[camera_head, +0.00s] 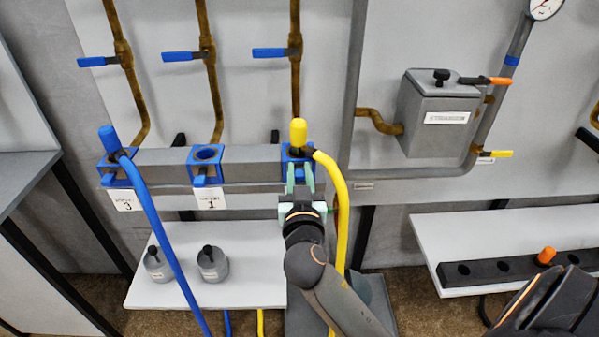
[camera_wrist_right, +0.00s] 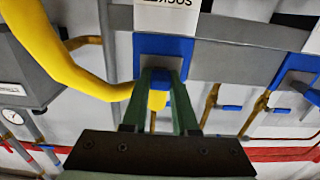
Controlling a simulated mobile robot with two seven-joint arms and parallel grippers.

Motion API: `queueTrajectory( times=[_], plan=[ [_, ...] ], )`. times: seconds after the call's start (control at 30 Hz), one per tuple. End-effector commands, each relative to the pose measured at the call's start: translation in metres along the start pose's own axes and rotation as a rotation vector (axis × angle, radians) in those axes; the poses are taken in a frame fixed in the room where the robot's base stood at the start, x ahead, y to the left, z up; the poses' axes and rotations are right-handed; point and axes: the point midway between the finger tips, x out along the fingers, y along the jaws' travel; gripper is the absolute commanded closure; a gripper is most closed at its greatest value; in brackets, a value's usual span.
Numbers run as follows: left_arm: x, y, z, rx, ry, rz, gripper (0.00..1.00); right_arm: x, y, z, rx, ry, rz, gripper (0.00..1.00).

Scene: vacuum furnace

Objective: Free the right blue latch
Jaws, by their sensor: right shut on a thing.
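The right blue latch (camera_wrist_right: 163,80) sits at the front of a blue socket bracket (camera_wrist_right: 180,47) in the right wrist view. My right gripper (camera_wrist_right: 158,95) is shut on the latch, with green fingers on either side of it. A yellow hose with a yellow plug (camera_head: 298,132) stands in this socket and curves down on the right. My left gripper is out of view.
A grey rail (camera_head: 250,171) carries the sockets; the middle one (camera_head: 207,155) is empty, the left holds a blue hose (camera_head: 150,205). The yellow hose (camera_head: 341,195) hangs close beside my right wrist. A white shelf (camera_head: 250,293) with two grey canisters is below.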

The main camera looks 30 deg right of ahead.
Motion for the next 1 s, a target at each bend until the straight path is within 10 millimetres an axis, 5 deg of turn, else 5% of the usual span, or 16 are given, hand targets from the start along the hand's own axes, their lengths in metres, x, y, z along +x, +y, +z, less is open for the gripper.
queueTrajectory(
  times=[0.67, 0.7, 0.93, 1.0],
  plan=[
    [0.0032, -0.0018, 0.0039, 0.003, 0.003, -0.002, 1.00, -0.0085, 0.0004, 0.0004, -0.003, 0.000, 0.003, 1.00],
    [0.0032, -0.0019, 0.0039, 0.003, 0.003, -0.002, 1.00, -0.0085, 0.0004, 0.0006, -0.003, 0.000, 0.003, 0.69],
    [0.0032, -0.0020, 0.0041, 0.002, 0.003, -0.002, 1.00, -0.0082, 0.0001, 0.0001, -0.002, 0.001, 0.002, 0.43],
    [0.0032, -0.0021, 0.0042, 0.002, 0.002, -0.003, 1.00, -0.0081, 0.0001, 0.0000, -0.002, 0.002, 0.002, 0.43]
  ],
)
